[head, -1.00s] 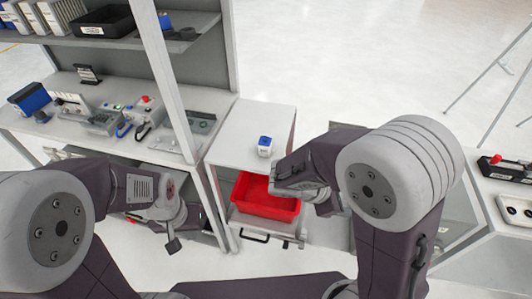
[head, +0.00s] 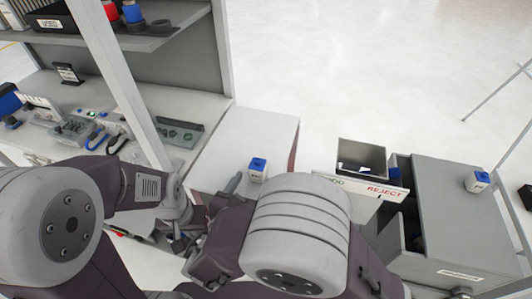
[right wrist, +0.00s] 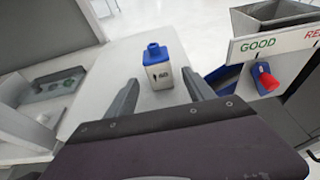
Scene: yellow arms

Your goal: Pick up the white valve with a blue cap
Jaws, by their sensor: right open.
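The white valve with a blue cap (head: 258,170) stands upright on the white top of a small cabinet. It also shows in the right wrist view (right wrist: 158,70), just beyond the fingertips of my right gripper (right wrist: 161,88). That gripper is open and empty, one finger on each side of the valve's line. In the head view it is mostly hidden behind my right arm, with one finger showing left of the valve. My left gripper (head: 178,222) is low at the left, partly hidden; its jaws cannot be made out.
A second white and blue item (head: 477,181) sits on the grey cabinet at right. A sign marked GOOD and REJECT (head: 365,191) stands by a grey bin (head: 362,158). A red and blue item (right wrist: 264,78) is below the sign. A workbench with tools (head: 90,130) is at left.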

